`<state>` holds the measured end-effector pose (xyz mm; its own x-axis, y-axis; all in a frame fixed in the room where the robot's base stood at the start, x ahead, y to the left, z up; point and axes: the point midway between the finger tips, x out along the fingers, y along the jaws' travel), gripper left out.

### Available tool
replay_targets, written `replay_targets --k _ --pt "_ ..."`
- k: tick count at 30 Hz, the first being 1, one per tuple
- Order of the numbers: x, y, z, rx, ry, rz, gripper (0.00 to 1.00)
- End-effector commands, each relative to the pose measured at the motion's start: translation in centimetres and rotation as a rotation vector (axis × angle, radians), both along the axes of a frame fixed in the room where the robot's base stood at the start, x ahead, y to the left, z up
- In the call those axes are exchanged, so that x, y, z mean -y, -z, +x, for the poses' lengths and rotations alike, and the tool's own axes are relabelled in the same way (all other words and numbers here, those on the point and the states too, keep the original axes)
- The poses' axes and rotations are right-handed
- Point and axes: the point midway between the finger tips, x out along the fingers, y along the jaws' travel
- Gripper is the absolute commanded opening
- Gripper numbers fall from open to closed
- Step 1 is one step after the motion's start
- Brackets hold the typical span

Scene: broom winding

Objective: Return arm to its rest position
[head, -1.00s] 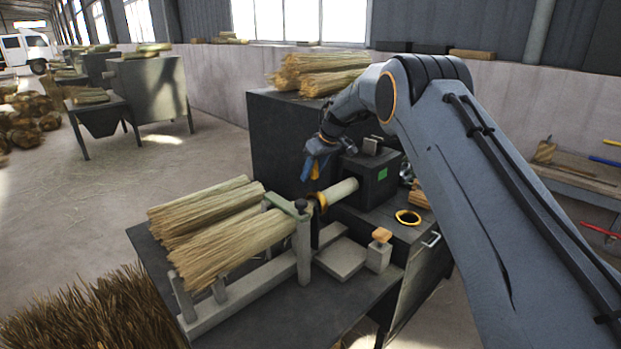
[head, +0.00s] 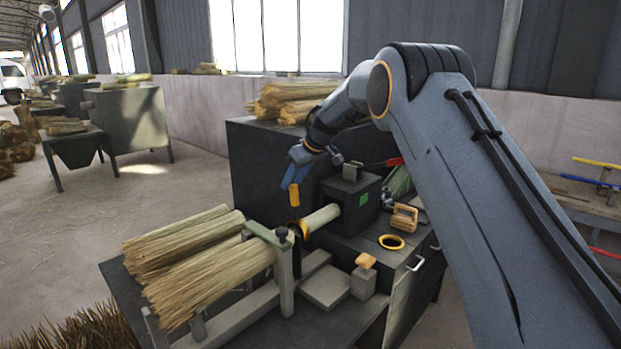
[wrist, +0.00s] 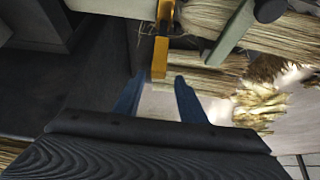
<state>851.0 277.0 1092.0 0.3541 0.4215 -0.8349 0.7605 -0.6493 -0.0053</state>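My gripper (head: 293,178) hangs from my bent arm above the work table, left of the dark machine block (head: 350,205). In the wrist view its two blue fingers (wrist: 158,88) stand apart with nothing held between them. A yellow upright piece (head: 294,195) shows just below the fingers, above the yellow ring on the pale roller (head: 322,216). In the wrist view the yellow piece (wrist: 160,45) lies just beyond the fingertips. I cannot tell whether they touch. My forearm crosses the right side of the head view.
Straw bundles (head: 210,262) lie on a rack at the left. A loose yellow ring (head: 391,242) and an orange-topped block (head: 364,277) sit on the table. A large dark cabinet (head: 262,165) with straw on top stands behind. Open floor lies left.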

Motion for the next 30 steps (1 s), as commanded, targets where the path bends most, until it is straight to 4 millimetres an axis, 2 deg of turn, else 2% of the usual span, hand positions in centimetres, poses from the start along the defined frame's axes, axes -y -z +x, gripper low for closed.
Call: replay_targets --k 1,5,8,11,14,17,20,23,26,27,29,30 --pt "-0.3 -1.5 0.5 0.034 0.005 0.037 0.38" --pt "-0.2 -3.2 -0.1 0.097 0.018 0.13 0.38" --pt "0.6 -4.8 -0.4 0.163 0.056 0.195 0.38" --pt "2.5 -6.2 -0.9 0.235 0.128 0.239 0.38" --pt "5.5 -7.0 -1.7 0.295 0.221 0.249 0.38" --pt "9.2 -6.9 -3.2 0.331 0.331 0.227 0.38" --pt "13.4 -6.0 -5.6 0.339 0.446 0.176 0.38" --pt "17.6 -4.3 -9.1 0.311 0.556 0.104 0.38" --pt "21.6 -1.9 -13.9 0.247 0.657 0.021 0.38" --pt "23.0 -0.9 -16.2 0.211 0.692 -0.013 0.38" --pt "24.7 0.7 -19.6 0.154 0.737 -0.058 0.38" --pt "25.7 1.7 -22.0 0.113 0.762 -0.087 0.38"
